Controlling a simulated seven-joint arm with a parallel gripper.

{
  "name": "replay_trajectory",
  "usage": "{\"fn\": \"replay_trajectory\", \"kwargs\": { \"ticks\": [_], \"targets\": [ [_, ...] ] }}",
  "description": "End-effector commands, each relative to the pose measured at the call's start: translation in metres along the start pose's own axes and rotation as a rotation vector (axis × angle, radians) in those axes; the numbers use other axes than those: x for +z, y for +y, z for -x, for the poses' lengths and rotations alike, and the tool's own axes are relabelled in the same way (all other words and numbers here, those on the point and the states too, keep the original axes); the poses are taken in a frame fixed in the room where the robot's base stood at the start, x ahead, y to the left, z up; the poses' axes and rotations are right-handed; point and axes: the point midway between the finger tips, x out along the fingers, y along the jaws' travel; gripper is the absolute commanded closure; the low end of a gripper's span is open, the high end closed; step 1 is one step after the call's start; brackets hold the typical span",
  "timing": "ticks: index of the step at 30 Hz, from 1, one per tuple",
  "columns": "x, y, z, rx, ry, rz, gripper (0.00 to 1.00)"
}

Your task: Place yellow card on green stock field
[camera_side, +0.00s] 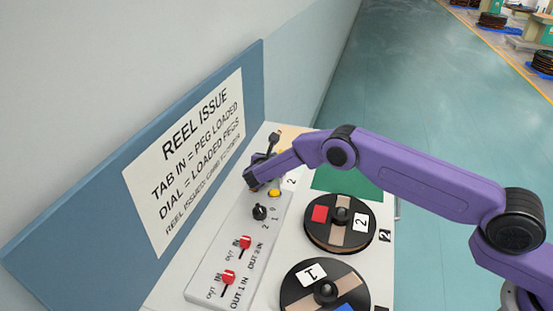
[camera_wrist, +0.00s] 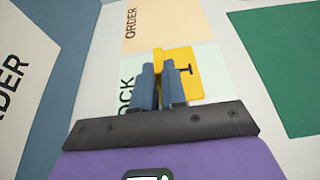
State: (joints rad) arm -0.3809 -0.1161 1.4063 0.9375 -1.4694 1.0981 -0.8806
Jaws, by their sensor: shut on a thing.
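My gripper (camera_wrist: 160,68) is shut on the yellow card (camera_wrist: 186,58), which has a black mark on its face. In the wrist view the card overlaps the pale green stock field (camera_wrist: 216,80), with part of its lettering, "OCK", visible at the left. The card's upper edge reaches near the border with the peach order field (camera_wrist: 165,25). I cannot tell whether the card touches the surface.
A dark green square (camera_side: 345,183) lies to the right of my gripper. Two black reels (camera_side: 340,243) (camera_side: 300,296) stand nearer the camera. The control panel (camera_side: 215,275) carries red switches (camera_side: 245,243), a black dial (camera_side: 260,212) and a yellow button (camera_side: 274,193). The blue board (camera_side: 80,230) rises at the left.

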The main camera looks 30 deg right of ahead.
Motion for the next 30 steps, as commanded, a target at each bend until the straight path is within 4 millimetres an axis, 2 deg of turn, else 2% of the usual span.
{"fn": "replay_trajectory", "kwargs": {
  "ticks": [4, 6, 7, 16, 20, 23, 30],
  "targets": [
    [0.0, 0.0, 0.0, 0.0, 0.001, -0.001, 1.0],
    [0.0, 0.0, 0.0, 0.0, 0.001, -0.001, 0.72],
    [0.0, 0.0, 0.0, 0.0, 0.001, -0.001, 0.63],
    [0.0, 0.0, 0.001, 0.0, 0.001, -0.001, 0.63],
    [0.001, 0.001, 0.009, 0.001, 0.001, -0.001, 0.63],
    [0.001, 0.001, 0.023, 0.003, 0.001, 0.001, 0.63],
    [0.0, 0.001, 0.071, 0.004, 0.001, 0.0, 0.63]
  ]
}}
